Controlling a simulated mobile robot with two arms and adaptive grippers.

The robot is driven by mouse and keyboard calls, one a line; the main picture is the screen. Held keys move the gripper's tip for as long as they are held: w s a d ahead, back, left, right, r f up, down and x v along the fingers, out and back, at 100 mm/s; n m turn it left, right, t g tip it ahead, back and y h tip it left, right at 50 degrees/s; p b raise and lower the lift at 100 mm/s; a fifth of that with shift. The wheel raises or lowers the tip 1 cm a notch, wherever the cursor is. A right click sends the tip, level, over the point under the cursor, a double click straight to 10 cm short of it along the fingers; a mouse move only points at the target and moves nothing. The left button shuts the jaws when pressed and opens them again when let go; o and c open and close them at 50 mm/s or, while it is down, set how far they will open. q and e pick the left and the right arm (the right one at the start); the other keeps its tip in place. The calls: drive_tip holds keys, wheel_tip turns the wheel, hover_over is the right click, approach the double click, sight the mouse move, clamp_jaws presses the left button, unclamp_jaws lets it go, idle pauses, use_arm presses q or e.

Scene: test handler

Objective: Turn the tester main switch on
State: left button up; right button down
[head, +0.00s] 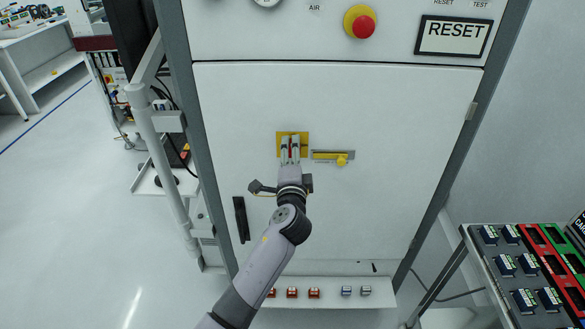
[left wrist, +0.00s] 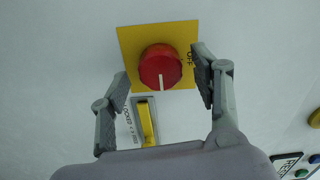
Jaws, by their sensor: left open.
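The main switch is a red round knob (left wrist: 160,67) on a square yellow plate (left wrist: 130,45), set in the white cabinet door. In the left wrist view its white pointer line points down, while the OFF lettering is on the plate's right side. My left gripper (left wrist: 161,72) is open, with one finger on each side of the knob. I cannot tell whether the fingers touch it. In the head view the left gripper (head: 290,152) is in front of the yellow plate (head: 281,136) and hides most of the knob. My right gripper is not in view.
A yellow latch (head: 341,156) sits right of the plate; it also shows in the left wrist view (left wrist: 147,123). Above are a red emergency button (head: 363,26) and a RESET panel (head: 453,36). A black door handle (head: 241,219) is at left, trays of parts (head: 515,262) at right.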

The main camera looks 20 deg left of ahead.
use_arm(q)
drive_tip(key=v, duration=1.1)
drive_tip(key=s+f+n+g+h+b, duration=0.1)
drive_tip(key=s+f+g, duration=0.2)
drive_tip(key=f, duration=1)
drive_tip(key=s+d+f+g+h+b, duration=0.15)
drive_tip(key=s+f, duration=0.25)
drive_tip(key=f, duration=1)
drive_tip(key=s+f+n+g+h+b, duration=0.1)
drive_tip(key=s+f+g+h, duration=0.15)
drive_tip(key=f, duration=1.05)
drive_tip(key=s+a+f+n+g, duration=0.2)
drive_tip(key=s+f+n+g, duration=0.1)
drive_tip(key=s+f, duration=0.6)
drive_tip(key=s+a+f+n+g+b, duration=0.1)
drive_tip(key=s+a+f+n+g, duration=0.2)
drive_tip(key=s+f, duration=0.6)
drive_tip(key=s+a+f+n+g+b, duration=0.1)
drive_tip(key=s+f, duration=0.8)
drive_tip(key=s, duration=1.3)
drive_tip(key=a+n+g, duration=0.1)
drive_tip(key=a+g, duration=0.1)
drive_tip(key=shift+a+n, duration=0.25)
drive_tip(key=shift+n, duration=0.15)
